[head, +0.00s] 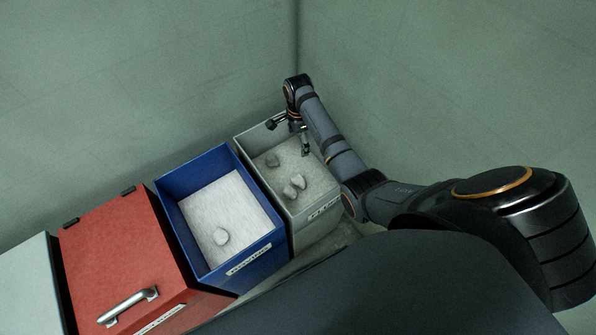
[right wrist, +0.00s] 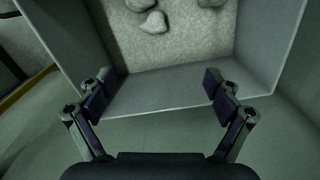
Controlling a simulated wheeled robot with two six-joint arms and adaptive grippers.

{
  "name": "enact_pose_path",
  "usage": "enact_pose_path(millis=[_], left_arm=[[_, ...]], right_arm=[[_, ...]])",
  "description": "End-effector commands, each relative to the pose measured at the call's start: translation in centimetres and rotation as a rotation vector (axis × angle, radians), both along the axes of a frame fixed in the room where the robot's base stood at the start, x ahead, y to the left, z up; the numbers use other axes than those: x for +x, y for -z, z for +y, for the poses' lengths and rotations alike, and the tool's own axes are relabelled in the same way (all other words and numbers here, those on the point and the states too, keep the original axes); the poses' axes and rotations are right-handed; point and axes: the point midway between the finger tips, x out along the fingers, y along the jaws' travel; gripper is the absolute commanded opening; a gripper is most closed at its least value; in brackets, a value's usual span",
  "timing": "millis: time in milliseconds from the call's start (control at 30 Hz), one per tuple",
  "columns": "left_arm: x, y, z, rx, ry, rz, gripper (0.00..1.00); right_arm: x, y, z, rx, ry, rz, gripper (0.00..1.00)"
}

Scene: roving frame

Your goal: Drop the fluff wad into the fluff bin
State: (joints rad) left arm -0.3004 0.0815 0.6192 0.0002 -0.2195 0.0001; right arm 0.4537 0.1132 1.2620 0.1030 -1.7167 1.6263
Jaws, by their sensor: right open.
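The grey open bin (head: 318,206) stands at the right end of a row; its front label is too small to read surely. On its pale floor lie pale fluff wads: one at the back (head: 273,159) and two close together near the front (head: 298,181). My right gripper (head: 289,137) is over the far end of this bin, open and empty. In the right wrist view the fingers (right wrist: 160,92) are wide apart above the bin's wall, and lumps (right wrist: 154,22) lie on the bin floor beyond them. My left gripper is not in view.
Left of that is a red closed lid (head: 110,250) with a metal handle (head: 128,305). Green-grey walls (head: 160,80) stand close behind.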

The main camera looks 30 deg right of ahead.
Motion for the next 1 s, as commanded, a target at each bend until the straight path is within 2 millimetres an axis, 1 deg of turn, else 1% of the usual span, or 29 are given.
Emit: enact_pose_path(millis=[33, 100, 200, 333, 467, 1000], left_arm=[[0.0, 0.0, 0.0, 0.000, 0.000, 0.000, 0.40], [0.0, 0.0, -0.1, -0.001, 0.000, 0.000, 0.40], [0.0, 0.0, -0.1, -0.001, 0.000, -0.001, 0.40], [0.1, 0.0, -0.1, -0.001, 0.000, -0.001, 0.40], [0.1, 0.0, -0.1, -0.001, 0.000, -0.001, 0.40], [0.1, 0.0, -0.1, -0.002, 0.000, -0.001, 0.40]], right_arm=[[0.1, -1.3, 0.0, 0.000, 0.000, -0.004, 0.91], [0.1, -2.8, 0.0, 0.000, 0.001, -0.003, 0.91], [0.1, -4.6, 0.0, -0.001, 0.001, -0.003, 0.91], [0.0, -5.9, 0.0, -0.001, 0.001, 0.000, 0.91], [0.0, -6.3, 0.0, -0.001, 0.001, 0.001, 0.91], [0.0, -6.3, 0.0, -0.001, 0.001, 0.001, 0.91]])
